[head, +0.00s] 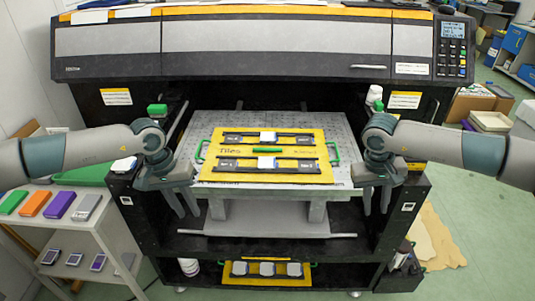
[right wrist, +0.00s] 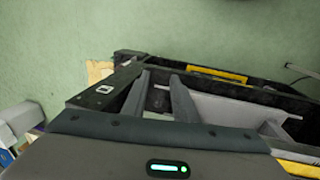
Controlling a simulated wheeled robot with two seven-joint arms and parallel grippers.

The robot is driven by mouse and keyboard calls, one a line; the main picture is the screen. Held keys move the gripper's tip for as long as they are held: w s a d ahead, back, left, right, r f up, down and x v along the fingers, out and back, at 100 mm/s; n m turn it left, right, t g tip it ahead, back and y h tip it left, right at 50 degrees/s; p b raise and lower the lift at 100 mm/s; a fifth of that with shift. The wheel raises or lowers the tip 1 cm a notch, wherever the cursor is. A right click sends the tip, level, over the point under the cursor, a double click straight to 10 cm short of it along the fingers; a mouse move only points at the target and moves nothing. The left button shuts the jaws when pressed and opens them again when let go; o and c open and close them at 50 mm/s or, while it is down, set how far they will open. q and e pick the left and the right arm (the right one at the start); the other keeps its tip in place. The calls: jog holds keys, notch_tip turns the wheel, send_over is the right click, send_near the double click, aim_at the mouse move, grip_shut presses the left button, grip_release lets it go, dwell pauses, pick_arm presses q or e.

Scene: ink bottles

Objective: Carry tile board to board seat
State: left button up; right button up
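The tile board (head: 216,172) is a yellow panel marked "Tiles". It lies flat on a grey perforated plate (head: 345,140), with a green handle (head: 199,151) at its left edge and another green handle (head: 335,153) at its right. Two black racks with white and blue tiles and a green bar lie on it. My left gripper (head: 184,210) is open and empty, pointing down left of the board. My right gripper (head: 376,208) is open and empty to its right; its spread fingers show in the right wrist view (right wrist: 160,85). I cannot tell which part is the board seat.
The large printer (head: 220,40) stands behind the plate. Another yellow board (head: 238,281) with several pale tiles sits on the low shelf. A white side cart (head: 85,240) with coloured cases stands at left. Cardboard boxes (head: 480,103) are at right. The green floor (head: 480,220) is mostly open.

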notch_tip(320, 180, up, 11)
jog(key=a, duration=0.2)
dwell(0.3)
jog(key=shift+a+f, duration=0.2)
